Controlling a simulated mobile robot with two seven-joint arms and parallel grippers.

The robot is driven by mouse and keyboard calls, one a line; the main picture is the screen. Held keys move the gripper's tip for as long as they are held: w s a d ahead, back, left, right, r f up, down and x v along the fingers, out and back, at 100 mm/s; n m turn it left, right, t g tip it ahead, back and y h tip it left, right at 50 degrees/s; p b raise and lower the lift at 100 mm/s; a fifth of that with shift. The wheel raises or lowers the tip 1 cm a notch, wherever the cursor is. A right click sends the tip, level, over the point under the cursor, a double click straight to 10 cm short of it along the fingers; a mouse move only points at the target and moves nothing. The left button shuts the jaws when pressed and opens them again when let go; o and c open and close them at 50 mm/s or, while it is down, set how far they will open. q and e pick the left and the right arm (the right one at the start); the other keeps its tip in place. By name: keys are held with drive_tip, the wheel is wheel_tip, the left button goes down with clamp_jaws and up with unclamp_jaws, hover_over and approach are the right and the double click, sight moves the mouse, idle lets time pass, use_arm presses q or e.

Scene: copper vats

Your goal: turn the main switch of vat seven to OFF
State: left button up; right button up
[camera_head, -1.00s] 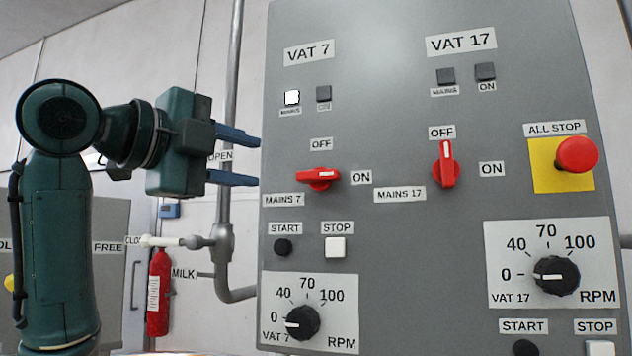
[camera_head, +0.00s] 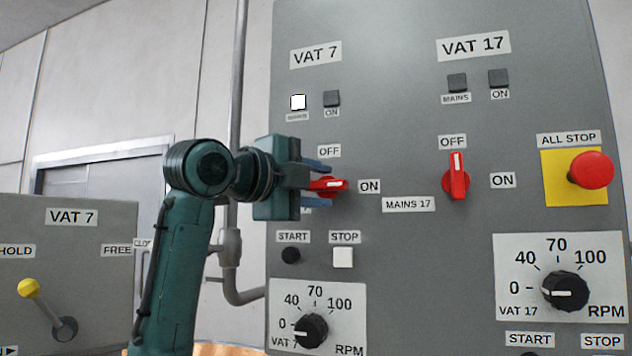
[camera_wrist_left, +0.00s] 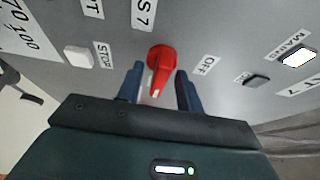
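The red main switch of vat 7 (camera_head: 335,185) is on the grey panel under the VAT 7 label. Its handle lies level, with the white mark toward ON. The lit white mains lamp (camera_head: 298,102) is above it. My left gripper (camera_head: 322,184) is open, with one blue finger above the switch and one below. In the left wrist view the red switch (camera_wrist_left: 161,68) shows between the two spread fingers (camera_wrist_left: 160,85), with a gap on each side. The gripper hides part of the switch and its MAINS 7 label. My right gripper is not in view.
The red vat 17 switch (camera_head: 456,175) points up at OFF, to the right. Further right is the red ALL STOP button (camera_head: 591,170). The START button (camera_head: 291,255), STOP button (camera_head: 343,257) and vat 7 RPM knob (camera_head: 311,331) sit below my gripper.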

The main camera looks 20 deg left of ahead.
use_arm(q)
drive_tip(key=shift+c, duration=0.5)
clamp_jaws()
